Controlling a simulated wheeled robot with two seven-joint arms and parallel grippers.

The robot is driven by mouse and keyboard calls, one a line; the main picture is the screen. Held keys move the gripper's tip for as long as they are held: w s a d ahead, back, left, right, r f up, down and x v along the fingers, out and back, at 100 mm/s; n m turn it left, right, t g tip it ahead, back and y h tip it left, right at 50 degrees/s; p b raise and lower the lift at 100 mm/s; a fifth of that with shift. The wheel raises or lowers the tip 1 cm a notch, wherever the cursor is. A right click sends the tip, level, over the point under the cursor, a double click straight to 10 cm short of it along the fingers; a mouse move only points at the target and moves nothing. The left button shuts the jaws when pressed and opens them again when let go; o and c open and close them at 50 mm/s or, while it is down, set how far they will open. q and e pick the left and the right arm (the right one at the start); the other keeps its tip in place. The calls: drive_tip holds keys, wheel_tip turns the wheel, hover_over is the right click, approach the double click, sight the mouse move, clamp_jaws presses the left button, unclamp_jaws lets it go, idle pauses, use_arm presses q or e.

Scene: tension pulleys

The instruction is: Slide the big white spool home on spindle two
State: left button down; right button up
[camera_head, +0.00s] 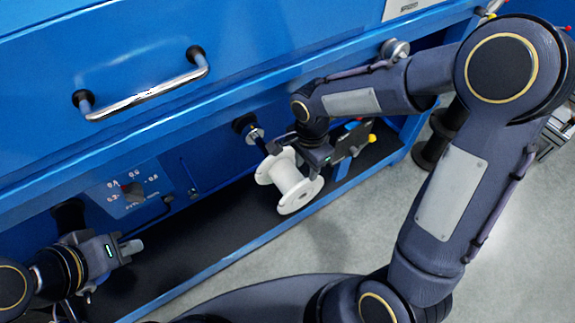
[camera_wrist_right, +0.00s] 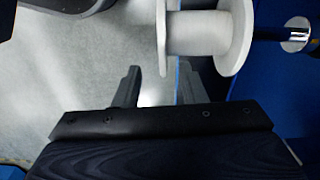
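The big white spool (camera_head: 290,182) is in line with a chrome-collared spindle (camera_head: 253,134) on the blue machine, with a short gap between its inner flange and the collar. The dark shaft leads toward the spool; how far it enters is hidden. My right gripper (camera_head: 303,158) is beside the spool. In the right wrist view my right gripper (camera_wrist_right: 159,75) has its fingers apart, close to the outer flange of the spool (camera_wrist_right: 200,35); contact cannot be told. The spindle collar (camera_wrist_right: 297,35) shows to the right there. My left gripper (camera_head: 132,248) is at lower left, away from the spool.
The blue machine's front has a chrome handle (camera_head: 145,95) and a dial panel (camera_head: 135,192). Another chrome-ended part (camera_head: 395,49) is farther right, near my right arm. A blue lower rail (camera_head: 230,265) runs below the spool. Open grey floor (camera_head: 350,235) lies in front.

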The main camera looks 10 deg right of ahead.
sight(302, 182)
drive_tip(key=shift+w+a+f, duration=0.2)
drive_tip(key=shift+a+f, duration=0.05)
drive_tip(key=shift+f, duration=0.6)
wheel_tip(302, 182, down, 7)
drive_tip(key=b, duration=0.2)
drive_tip(key=shift+r+b, duration=0.1)
drive_tip(key=shift+b, duration=0.3)
clamp_jaws()
drive_tip(key=shift+s, duration=0.1)
drive_tip(key=shift+a+r+m, duration=0.1)
drive_tip(key=shift+m, duration=0.2)
drive_tip(key=shift+r, duration=0.2)
